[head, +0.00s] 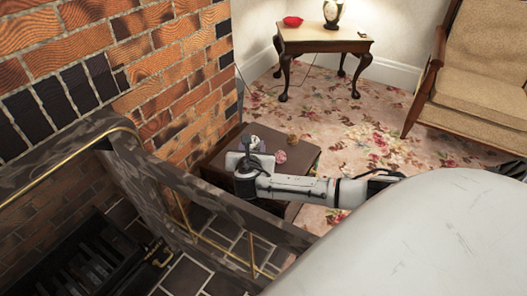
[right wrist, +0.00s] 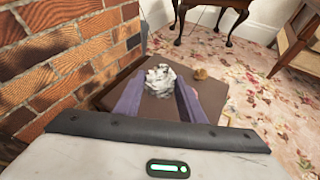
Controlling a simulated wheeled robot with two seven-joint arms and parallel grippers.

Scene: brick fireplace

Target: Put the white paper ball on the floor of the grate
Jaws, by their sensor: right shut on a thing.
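The white crumpled paper ball (right wrist: 160,79) sits between the two fingers of my right gripper (right wrist: 160,98) in the right wrist view. In the head view my right gripper (head: 252,150) is over a dark brown box beside the brick wall, and its own body mostly hides the ball there. The gripper is shut on the ball. Whether the ball still touches the box top I cannot tell. The black grate (head: 92,262) stands in the fireplace opening at the lower left of the head view, well apart from the gripper. My left gripper is not in view.
The brown box (head: 305,163) bears a small brown lump (head: 293,140) and a pinkish one (head: 280,156). A dark fender with a brass rail (head: 195,212) lies between box and grate. A side table (head: 325,37) and an armchair (head: 480,75) stand on the floral carpet behind.

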